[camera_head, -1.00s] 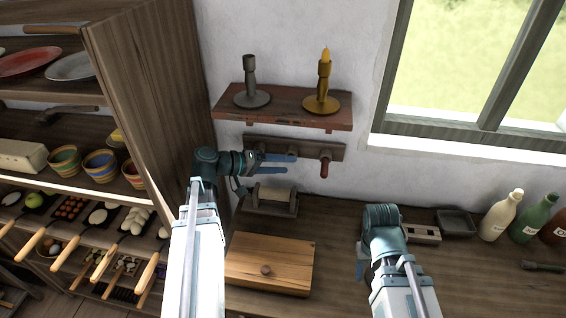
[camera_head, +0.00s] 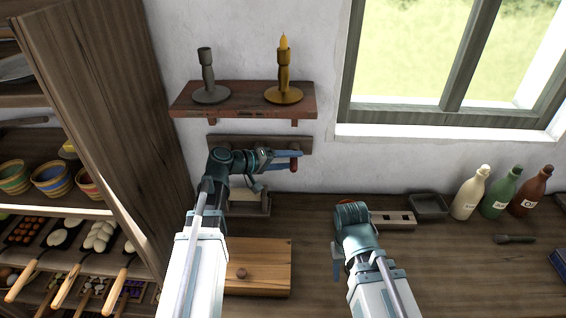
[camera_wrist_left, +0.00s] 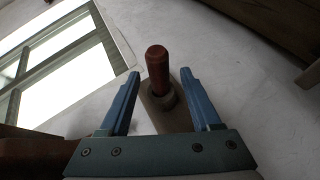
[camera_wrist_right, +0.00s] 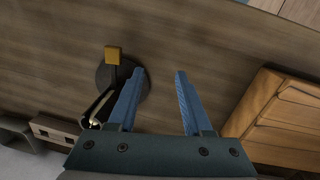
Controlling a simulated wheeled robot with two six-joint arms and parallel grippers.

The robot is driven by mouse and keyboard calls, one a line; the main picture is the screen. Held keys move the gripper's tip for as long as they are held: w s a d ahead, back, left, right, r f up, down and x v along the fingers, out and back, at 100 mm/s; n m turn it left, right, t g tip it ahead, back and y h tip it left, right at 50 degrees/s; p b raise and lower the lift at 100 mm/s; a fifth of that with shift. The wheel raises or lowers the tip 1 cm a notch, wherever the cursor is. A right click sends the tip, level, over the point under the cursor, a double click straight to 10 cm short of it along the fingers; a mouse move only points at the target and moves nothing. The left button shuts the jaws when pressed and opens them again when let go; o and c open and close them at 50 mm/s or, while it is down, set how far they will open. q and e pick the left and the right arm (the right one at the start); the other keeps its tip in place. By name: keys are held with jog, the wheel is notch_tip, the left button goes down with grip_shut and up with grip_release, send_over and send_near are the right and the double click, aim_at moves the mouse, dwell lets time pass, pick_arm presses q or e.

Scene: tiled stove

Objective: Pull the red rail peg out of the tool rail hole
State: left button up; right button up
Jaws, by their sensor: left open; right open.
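The red rail peg (camera_head: 294,163) sticks out of the right end of the wooden tool rail (camera_head: 304,145), on the wall under the small shelf. In the left wrist view the red peg (camera_wrist_left: 157,68) rises from the rail (camera_wrist_left: 152,106) between the two blue fingers, with a gap on each side. My left gripper (camera_head: 287,160) is open around the peg, and the left arm hides part of the rail. My right gripper (camera_head: 337,265) is open and empty above the counter; its fingers (camera_wrist_right: 155,75) show bare wood between them.
The red-brown shelf (camera_head: 240,98) with two candlesticks sits just above the rail. A wooden box (camera_head: 262,252) lies on the counter below. A dark round object (camera_wrist_right: 122,85) is beside the right fingers. Bottles (camera_head: 470,195) stand at the right.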

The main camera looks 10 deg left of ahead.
pick_arm(q)
grip_shut()
dwell(0.7)
